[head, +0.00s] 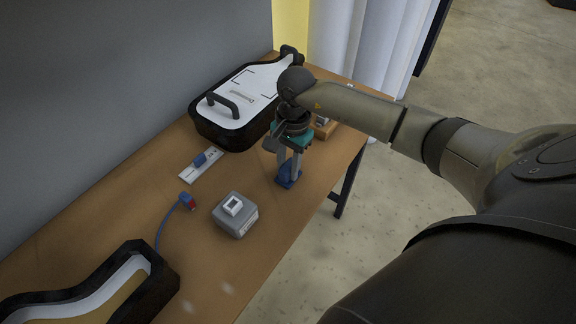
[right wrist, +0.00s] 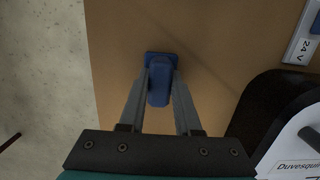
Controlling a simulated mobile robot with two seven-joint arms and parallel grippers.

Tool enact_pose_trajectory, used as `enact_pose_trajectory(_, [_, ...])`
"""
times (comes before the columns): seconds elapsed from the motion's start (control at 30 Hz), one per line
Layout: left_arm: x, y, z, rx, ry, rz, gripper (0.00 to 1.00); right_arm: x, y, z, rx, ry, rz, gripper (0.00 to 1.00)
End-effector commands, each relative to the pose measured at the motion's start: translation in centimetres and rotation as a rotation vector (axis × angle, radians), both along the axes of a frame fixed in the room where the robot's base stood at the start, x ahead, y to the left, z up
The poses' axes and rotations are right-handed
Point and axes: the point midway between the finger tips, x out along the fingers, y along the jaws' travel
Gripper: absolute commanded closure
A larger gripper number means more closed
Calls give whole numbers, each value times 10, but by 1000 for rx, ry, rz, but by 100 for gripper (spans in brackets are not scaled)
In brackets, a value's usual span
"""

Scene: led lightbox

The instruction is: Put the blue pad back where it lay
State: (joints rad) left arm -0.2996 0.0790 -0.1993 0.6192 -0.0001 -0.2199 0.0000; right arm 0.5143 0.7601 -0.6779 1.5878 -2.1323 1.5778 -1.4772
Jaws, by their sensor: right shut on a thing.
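The blue pad (head: 289,176) is at the front part of the wooden table, under my right gripper (head: 288,172). In the right wrist view the pad (right wrist: 160,62) has a squarish blue base with a raised rounded grip. My right gripper (right wrist: 160,85) is shut on this grip, one finger on each side. The pad is at or close to the table top; I cannot tell whether it touches. My left gripper is not in view.
A black case with a white lettered panel (head: 250,98) stands behind. A white strip with a blue switch (head: 191,172), a blue cable plug (head: 187,202) and a grey box (head: 238,222) lie left. Another black-rimmed case (head: 160,290) is front left. The table's front edge is near the pad.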

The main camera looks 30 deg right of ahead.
Motion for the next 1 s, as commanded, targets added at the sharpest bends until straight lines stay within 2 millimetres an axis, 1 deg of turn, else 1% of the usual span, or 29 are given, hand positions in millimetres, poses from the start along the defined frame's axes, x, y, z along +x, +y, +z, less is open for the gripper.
enact_pose_trajectory(0.13, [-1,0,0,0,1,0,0,0,0,1,0,-1,0,100])
enact_pose_trajectory(0.27, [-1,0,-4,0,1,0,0,0,0,-3,0,-1,0,100])
enact_pose_trajectory(0.3, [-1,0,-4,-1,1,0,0,0,0,-3,0,-1,0,66])
enact_pose_trajectory(0.53, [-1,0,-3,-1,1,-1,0,0,0,-2,0,-1,0,40])
enact_pose_trajectory(0.57, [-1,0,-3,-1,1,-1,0,0,0,-2,0,-1,0,38])
enact_pose_trajectory(0.87, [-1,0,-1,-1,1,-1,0,0,0,0,0,0,0,38])
enact_pose_trajectory(0.93, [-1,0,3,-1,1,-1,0,0,0,4,0,-1,0,38])
enact_pose_trajectory(1.0, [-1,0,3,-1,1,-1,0,2,-2,16,-1,-5,0,38])
